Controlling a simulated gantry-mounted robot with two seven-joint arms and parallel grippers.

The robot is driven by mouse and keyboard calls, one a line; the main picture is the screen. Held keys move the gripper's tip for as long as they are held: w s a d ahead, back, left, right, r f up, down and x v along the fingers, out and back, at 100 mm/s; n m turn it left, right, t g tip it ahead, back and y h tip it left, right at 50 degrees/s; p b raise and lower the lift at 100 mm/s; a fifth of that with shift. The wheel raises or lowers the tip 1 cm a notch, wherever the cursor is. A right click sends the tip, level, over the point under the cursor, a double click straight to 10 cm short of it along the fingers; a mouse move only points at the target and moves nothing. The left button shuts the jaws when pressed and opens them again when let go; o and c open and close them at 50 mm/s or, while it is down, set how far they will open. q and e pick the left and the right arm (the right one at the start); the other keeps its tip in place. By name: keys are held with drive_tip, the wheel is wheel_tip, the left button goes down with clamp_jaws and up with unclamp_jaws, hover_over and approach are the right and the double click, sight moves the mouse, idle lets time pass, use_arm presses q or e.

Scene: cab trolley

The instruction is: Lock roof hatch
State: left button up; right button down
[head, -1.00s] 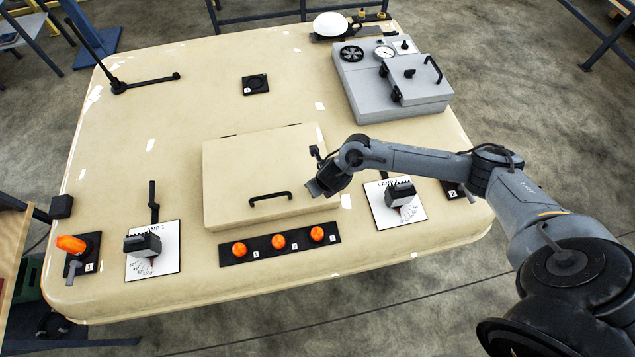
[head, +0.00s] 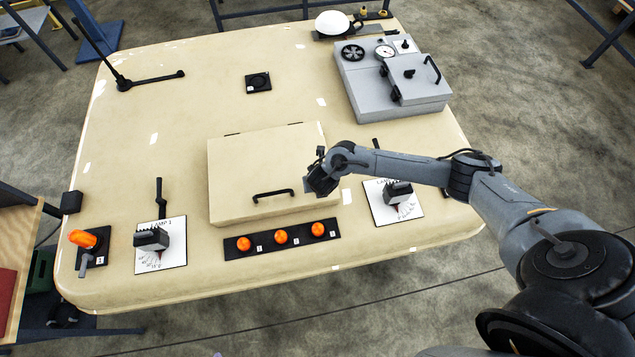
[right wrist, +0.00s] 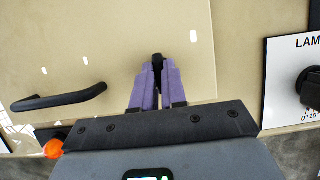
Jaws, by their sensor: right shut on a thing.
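The roof hatch (head: 250,165) is a beige raised panel in the middle of the trolley top, with a black bar handle (head: 273,195) near its front edge. It looks closed. My right gripper (head: 320,185) is over the hatch's front right corner. In the right wrist view, the purple fingers of my right gripper (right wrist: 156,80) are shut on a small black part (right wrist: 157,60), apparently the hatch's lock. The part is mostly hidden between the fingers. The handle (right wrist: 60,98) lies to their left, apart from them. My left gripper is not in view.
Orange buttons on a black strip (head: 332,229) lie in front of the hatch. Lever panels stand left (head: 176,255) and right (head: 375,205) of it. A grey box (head: 365,95) with a gauge stands at the back right. The trolley top behind the hatch is mostly clear.

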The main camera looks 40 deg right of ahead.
drive_tip(key=c, duration=1.2)
unclamp_jaws()
drive_tip(key=p+v, duration=0.3)
drive_tip(key=v, duration=0.7)
drive_tip(key=shift+s+a+r, duration=0.1)
drive_tip(key=shift+s+r, duration=0.1)
drive_tip(key=shift+r, duration=0.15)
